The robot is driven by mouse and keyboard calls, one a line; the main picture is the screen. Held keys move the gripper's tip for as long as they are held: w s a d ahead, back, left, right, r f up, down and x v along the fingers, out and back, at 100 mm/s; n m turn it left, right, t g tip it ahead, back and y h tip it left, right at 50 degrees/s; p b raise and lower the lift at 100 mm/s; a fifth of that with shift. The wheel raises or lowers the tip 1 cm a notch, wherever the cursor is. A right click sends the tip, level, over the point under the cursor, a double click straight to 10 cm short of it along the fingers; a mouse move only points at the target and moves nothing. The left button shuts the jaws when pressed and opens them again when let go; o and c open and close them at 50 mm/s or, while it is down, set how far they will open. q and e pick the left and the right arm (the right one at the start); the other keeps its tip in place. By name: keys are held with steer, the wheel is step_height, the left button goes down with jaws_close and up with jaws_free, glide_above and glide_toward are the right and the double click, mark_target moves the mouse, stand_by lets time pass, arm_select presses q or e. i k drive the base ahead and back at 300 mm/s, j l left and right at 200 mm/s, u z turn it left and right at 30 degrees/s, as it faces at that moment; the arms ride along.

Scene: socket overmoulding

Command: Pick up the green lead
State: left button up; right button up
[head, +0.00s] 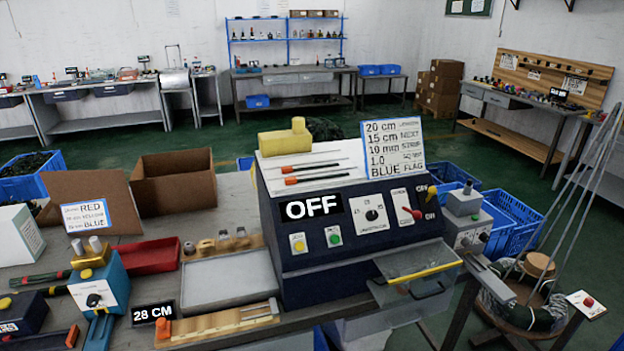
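Dark green coiled cable (535,318) lies around a round wooden reel base at the lower right. A dark green bundle (28,163) fills a blue crate at the far left, and another dark bundle (325,129) shows partly behind the machine. Neither of my grippers is in view.
A dark blue machine (310,262) reading OFF stands mid-bench. Left of it are a grey tray (228,287), a red bin (150,257), a small blue press (98,285) and an open cardboard box (177,182). Blue crates (510,225) stand at right.

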mark_target(292, 181)
steer(key=i+j+z, duration=0.1)
steer(key=j, duration=0.25)
steer(key=i+j, duration=0.2)
steer(key=j, duration=0.2)
steer(key=i+j+z, duration=0.15)
steer(key=j, duration=0.2)
steer(key=i+j, duration=0.1)
steer(key=j, duration=0.3)
steer(key=z, duration=0.05)
